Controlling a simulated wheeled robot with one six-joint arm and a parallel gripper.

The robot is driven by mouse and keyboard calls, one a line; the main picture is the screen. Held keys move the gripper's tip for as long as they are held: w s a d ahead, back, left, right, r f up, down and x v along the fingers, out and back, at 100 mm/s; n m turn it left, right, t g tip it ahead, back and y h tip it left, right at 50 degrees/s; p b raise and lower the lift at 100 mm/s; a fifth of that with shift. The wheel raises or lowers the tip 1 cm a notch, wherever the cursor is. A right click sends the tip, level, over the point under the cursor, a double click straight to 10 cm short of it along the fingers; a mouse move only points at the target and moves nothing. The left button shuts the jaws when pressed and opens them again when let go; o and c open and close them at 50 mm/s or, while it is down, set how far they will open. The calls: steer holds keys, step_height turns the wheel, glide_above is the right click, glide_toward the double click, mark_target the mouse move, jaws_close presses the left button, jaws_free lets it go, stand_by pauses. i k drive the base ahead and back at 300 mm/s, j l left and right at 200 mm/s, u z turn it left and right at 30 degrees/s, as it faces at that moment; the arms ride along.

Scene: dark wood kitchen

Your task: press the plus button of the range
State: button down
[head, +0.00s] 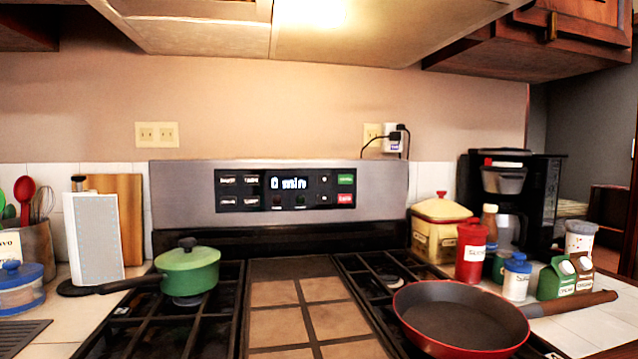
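The range (180,187) stands straight ahead against the wall, with a steel back panel above its black cooktop. A dark control panel (286,206) sits in the middle of that back panel. Its lit display (288,183) seems to read "0 min". Just right of the display are two small buttons, an upper one (323,180) and a lower one (323,198); their marks are too small to tell which is the plus. A green button (345,179) and a red button (345,199) are at the panel's right end. My gripper is not in view.
A green pot (190,270) is on the left burner, its handle pointing left. A red pan (460,315) is at the front right, its handle over the counter. Tiles (285,325) lie between the grates. The hood (300,35) hangs above. Jars and a coffee maker (535,200) stand right.

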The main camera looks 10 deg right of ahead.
mark_target(320, 178)
steer(key=i+l, duration=0.2)
steer(key=l, duration=0.15)
steer(key=i+l, duration=0.45)
steer(key=l, duration=0.2)
